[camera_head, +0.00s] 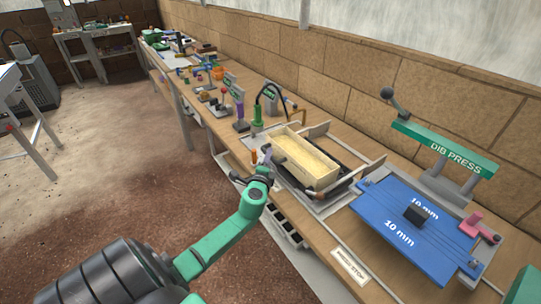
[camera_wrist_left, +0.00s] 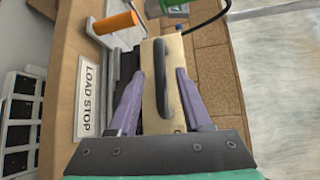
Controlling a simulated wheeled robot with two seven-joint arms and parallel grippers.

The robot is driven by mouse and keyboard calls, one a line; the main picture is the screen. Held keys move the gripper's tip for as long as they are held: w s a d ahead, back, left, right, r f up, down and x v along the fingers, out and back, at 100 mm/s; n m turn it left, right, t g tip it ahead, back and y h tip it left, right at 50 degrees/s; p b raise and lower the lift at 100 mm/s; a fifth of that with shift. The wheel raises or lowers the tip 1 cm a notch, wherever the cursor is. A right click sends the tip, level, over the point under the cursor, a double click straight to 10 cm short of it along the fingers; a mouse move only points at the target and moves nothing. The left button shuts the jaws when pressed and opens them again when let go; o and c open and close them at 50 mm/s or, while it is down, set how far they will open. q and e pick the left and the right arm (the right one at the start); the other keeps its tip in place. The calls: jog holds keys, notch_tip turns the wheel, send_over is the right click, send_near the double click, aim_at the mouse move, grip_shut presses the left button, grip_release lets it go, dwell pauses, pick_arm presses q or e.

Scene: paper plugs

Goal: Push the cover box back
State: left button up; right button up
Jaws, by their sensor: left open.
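The cover box is a pale wooden frame (camera_head: 305,165) with a yellowish inside, on a grey and black fixture on the bench in the head view. My left gripper (camera_head: 263,167) is at the box's near left end. In the left wrist view, a pale wooden face of the box with a dark elongated handle (camera_wrist_left: 162,80) lies between the two purple fingers of my left gripper (camera_wrist_left: 159,76). The fingers are apart, one on each side of the wood. Whether they touch it I cannot tell. My right gripper is not in view.
A blue plate (camera_head: 405,235) marked 10 mm, with a black block, lies right of the box below a green DIB PRESS arm (camera_head: 440,148). A green tool (camera_head: 257,113) stands behind the box. An orange handle (camera_wrist_left: 115,22) and a LOAD STOP label (camera_wrist_left: 88,97) are left of the fingers.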

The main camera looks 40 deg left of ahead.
pick_arm(q)
jog(key=x, duration=0.2)
jog(key=shift+w+a, duration=0.2)
jog(key=shift+w, duration=0.15)
grip_shut()
jog(key=shift+f, duration=0.1)
dwell(1.0)
